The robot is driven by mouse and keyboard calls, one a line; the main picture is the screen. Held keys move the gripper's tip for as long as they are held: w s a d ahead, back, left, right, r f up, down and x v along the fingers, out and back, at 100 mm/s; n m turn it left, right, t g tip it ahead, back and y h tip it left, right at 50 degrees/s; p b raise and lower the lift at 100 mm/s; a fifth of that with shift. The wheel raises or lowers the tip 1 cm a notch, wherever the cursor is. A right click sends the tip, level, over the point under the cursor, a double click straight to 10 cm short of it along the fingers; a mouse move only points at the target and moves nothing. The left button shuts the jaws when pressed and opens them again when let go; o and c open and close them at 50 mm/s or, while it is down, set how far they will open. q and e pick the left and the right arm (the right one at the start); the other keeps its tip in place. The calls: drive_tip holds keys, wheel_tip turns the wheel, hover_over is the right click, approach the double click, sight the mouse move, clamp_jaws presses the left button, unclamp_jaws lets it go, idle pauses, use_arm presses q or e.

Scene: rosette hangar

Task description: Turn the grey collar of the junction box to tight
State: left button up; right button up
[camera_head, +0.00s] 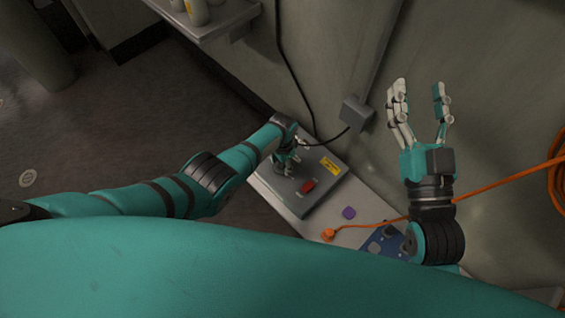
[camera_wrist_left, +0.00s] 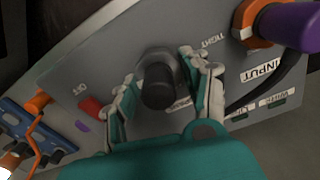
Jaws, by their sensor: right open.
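The junction box (camera_head: 285,193) is a grey box on a pale bench in the head view. In the left wrist view its grey panel (camera_wrist_left: 110,65) fills most of the picture. The dark grey round collar (camera_wrist_left: 158,88) sticks out from it, with a "TIGHT" label (camera_wrist_left: 213,41) up and to the right. My left gripper (camera_head: 288,160) is at the box. In its wrist view its open fingers (camera_wrist_left: 157,80) stand on either side of the collar; whether they touch it is unclear. My right gripper (camera_head: 422,105) is raised, open and empty at the right.
A red switch (camera_wrist_left: 91,107) and an orange connector with a purple plug (camera_wrist_left: 290,26) are on the panel. A purple piece (camera_head: 348,213), an orange plug (camera_head: 328,234) with its cable and a blue plate (camera_head: 378,243) lie on the bench. A shelf (camera_head: 215,18) juts out at the top.

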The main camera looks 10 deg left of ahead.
use_arm(q)
drive_tip(key=o, duration=0.4)
drive_tip(key=shift+r, duration=0.1)
wheel_tip(320, 180, up, 12)
drive_tip(key=shift+f, duration=0.1)
idle(0.5)
drive_tip(key=shift+d, duration=0.1)
idle(0.4)
